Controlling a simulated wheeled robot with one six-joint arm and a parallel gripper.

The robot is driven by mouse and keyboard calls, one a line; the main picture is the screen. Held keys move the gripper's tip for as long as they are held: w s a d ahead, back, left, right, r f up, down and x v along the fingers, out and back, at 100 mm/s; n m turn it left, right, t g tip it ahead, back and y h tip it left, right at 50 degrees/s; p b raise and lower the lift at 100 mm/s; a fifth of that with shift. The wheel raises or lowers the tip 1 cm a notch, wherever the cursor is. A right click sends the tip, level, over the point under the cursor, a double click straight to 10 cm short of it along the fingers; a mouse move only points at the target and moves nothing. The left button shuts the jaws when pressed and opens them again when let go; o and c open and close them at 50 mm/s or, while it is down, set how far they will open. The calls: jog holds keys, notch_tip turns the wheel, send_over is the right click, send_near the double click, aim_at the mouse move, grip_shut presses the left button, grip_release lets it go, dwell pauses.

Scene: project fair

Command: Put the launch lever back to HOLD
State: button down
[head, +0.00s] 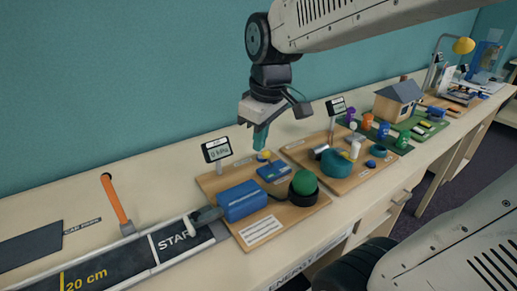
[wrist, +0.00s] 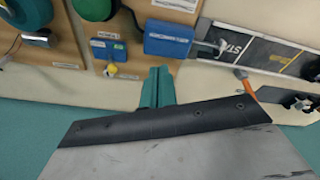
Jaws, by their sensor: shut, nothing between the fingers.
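An orange lever (head: 115,202) stands beside the dark track at the left and leans up and to the left in the head view. I take it to be the launch lever. In the wrist view its orange handle (wrist: 242,76) is at the right. I cannot read a HOLD mark. My gripper (head: 261,138) has teal fingers, shut and empty, above the back of the first wooden board, well to the right of the lever. In the wrist view the fingertips (wrist: 158,72) are close together, apart from the lever.
The track (head: 110,268) is marked START and 20 cm. A wooden board (head: 222,183) carries a blue box (head: 242,200), a green dome (head: 304,182) and a small display (head: 217,149). A second board with a teal bowl (head: 337,163) and a model house (head: 398,100) stand further right.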

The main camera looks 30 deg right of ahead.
aim_at(269, 160)
jog(key=w+d+f+n, duration=0.2)
jog(key=w+d, duration=0.1)
jog(key=w, duration=0.4)
jog(key=w+d+f+n, duration=0.2)
jog(key=w+d, duration=0.1)
jog(key=w, duration=0.4)
jog(key=shift+w+d+f+n+t, duration=0.2)
jog(key=shift+f+n+t, duration=0.1)
jog(key=shift+n+t, duration=0.1)
jog(key=x, duration=0.9)
jog(key=shift+f, duration=0.4)
jog(key=shift+s+d+r, duration=0.15)
jog(key=shift+s+d, duration=1.2)
jog(key=shift+d+r, duration=0.1)
jog(key=shift+d+r+y, duration=0.1)
jog(key=shift+d+y, duration=0.1)
jog(key=shift+y, duration=0.2)
